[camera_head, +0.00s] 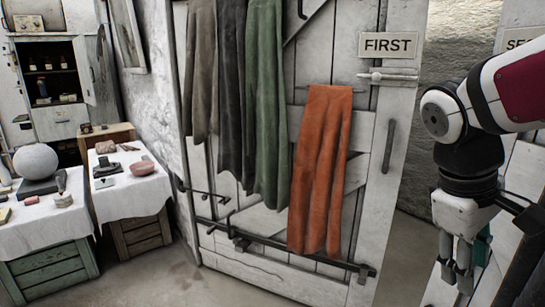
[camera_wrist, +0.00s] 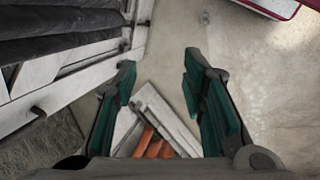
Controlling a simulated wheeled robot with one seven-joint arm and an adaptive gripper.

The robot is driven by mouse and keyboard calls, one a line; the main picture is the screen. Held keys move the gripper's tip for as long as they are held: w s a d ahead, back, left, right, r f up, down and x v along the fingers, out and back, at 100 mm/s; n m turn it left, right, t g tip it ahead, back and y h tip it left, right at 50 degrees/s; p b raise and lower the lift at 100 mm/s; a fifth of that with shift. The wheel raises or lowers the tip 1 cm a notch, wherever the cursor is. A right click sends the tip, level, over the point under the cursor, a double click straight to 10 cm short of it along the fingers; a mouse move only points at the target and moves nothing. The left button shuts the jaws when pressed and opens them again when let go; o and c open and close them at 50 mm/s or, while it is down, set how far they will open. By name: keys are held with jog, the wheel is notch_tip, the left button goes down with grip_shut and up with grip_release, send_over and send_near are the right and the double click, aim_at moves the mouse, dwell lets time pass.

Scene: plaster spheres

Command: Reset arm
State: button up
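My gripper (camera_head: 462,272) hangs at the right of the head view, pointing down, below my white and dark red arm. In the wrist view my gripper (camera_wrist: 158,88) shows two fingers with green pads spread wide apart. Nothing is between the pads; only the floor and parts of a white door with orange cloth show beyond them. In the head view the gripper stands to the right of the white door and apart from it.
A white plank door (camera_head: 373,215) with a "FIRST" sign (camera_head: 388,45) fills the middle. Orange cloth (camera_head: 322,170) and green cloth (camera_head: 264,110) hang on it. At left, a plaster sphere (camera_head: 36,161) sits among objects on a cloth-covered table. Floor (camera_head: 180,275) is bare between.

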jog(key=s+a+f+m+t+y, duration=0.2)
jog(key=s+a+m+y, duration=0.2)
jog(key=s+a, duration=0.85)
notch_tip(320, 180, up, 13)
jog(key=t+p, duration=0.2)
jog(key=p, duration=1)
jog(key=shift+s+d, duration=0.25)
jog(key=shift+d, duration=0.15)
jog(key=shift+d+f, duration=0.1)
jog(key=shift+f, duration=0.05)
